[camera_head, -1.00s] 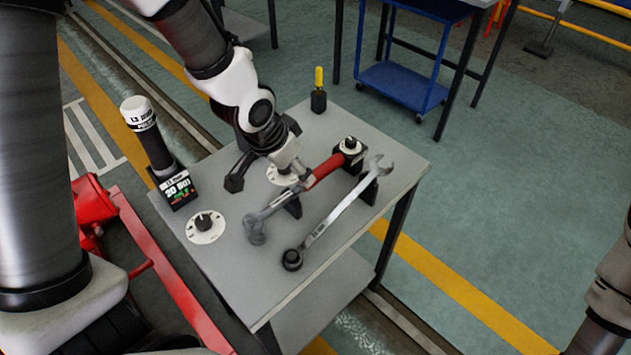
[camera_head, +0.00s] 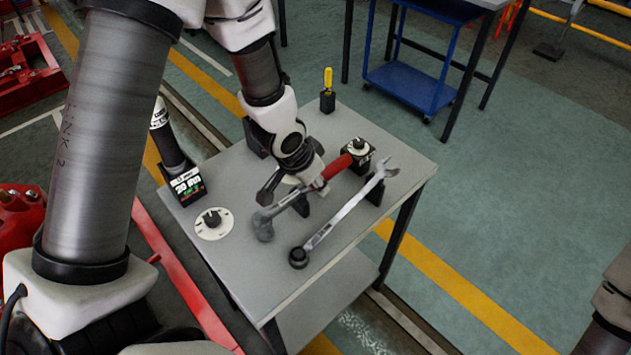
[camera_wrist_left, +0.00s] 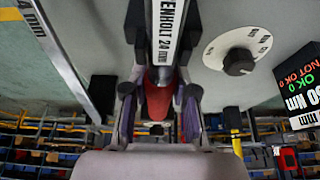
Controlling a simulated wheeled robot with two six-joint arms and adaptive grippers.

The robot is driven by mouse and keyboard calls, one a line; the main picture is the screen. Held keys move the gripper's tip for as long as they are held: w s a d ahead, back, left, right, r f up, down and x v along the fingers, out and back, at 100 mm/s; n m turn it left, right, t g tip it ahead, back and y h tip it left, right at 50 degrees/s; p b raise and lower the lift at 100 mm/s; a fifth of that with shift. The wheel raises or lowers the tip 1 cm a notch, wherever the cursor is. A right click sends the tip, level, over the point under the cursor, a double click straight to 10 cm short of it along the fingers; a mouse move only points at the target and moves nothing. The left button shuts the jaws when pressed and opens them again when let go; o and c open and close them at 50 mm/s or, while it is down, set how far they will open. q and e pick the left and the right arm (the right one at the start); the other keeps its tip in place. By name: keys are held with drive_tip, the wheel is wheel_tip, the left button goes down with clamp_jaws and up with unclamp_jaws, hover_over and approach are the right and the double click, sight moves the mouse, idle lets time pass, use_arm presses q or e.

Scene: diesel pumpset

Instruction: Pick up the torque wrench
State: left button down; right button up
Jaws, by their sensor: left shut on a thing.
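The torque wrench, with its red handle (camera_head: 335,167) and grey head, lies along the table, the head toward the lower left. The gripper hides part of the shaft in the head view. I cannot tell whether the wrench has left its black supports. My right gripper is not in view.
A silver spanner (camera_head: 338,219) lies close beside on the right.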

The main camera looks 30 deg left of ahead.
use_arm(q)
wheel_tip(320, 180, up, 10)
drive_tip(key=p, duration=0.7)
drive_tip(key=shift+r, duration=0.1)
drive_tip(key=shift+w, duration=0.1)
drive_tip(key=c, duration=1.7)
unclamp_jaws()
drive_tip(key=shift+c, duration=0.2)
clamp_jaws()
drive_tip(key=shift+r+p, duration=0.75)
drive_tip(key=shift+p, duration=0.05)
